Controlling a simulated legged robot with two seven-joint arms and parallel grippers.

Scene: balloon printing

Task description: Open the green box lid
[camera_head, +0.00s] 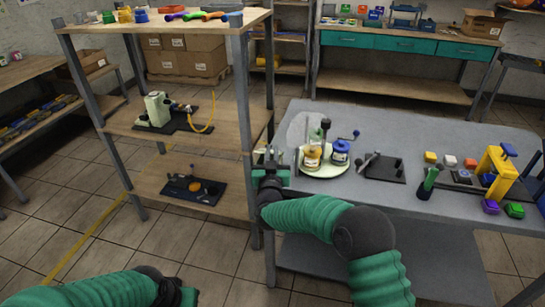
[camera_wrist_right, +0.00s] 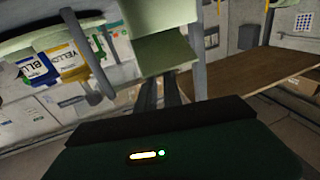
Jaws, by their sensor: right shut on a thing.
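My right gripper (camera_head: 270,168) is at the left edge of the grey table, beside the round pale-green plate. In the right wrist view its dark fingers (camera_wrist_right: 160,92) are shut on a pale-green flat piece (camera_wrist_right: 167,52); I cannot tell whether this piece is a box lid or part of the plate's stand. A small green box-like block (camera_head: 515,210) sits at the table's front right, far from my right gripper; its lid cannot be made out. My left gripper (camera_head: 175,292) is at the bottom left, dark and partly hidden, away from the table.
The round plate (camera_head: 335,171) holds a yellow jar (camera_head: 312,157) and a blue jar (camera_head: 339,153). A black stand (camera_head: 384,168), a yellow press (camera_head: 497,172) and several small coloured blocks are to the right. A wooden shelf unit (camera_head: 225,143) stands close on the left.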

